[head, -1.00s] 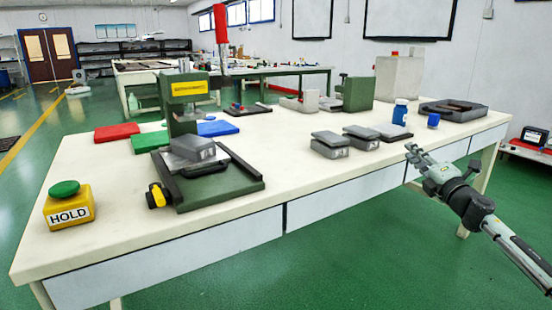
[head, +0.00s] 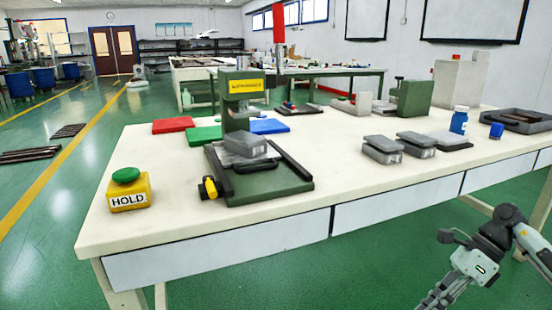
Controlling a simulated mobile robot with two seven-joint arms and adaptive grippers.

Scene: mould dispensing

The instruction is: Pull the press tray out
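The green press (head: 241,105) with a yellow label stands on the white table at the left centre. A grey mould (head: 245,145) sits toward the back of the tray. My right gripper (head: 436,298) is low at the bottom right, in front of the table's front edge and well away from the tray. Its fingers point down and left, and their opening is unclear. My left gripper is out of view.
A yellow HOLD box (head: 129,193) with a green button stands left of the press. Red (head: 172,125), green (head: 204,134) and blue (head: 269,126) plates lie behind. Grey moulds (head: 382,149) and a blue bottle (head: 459,120) stand to the right. The table front (head: 270,214) is clear.

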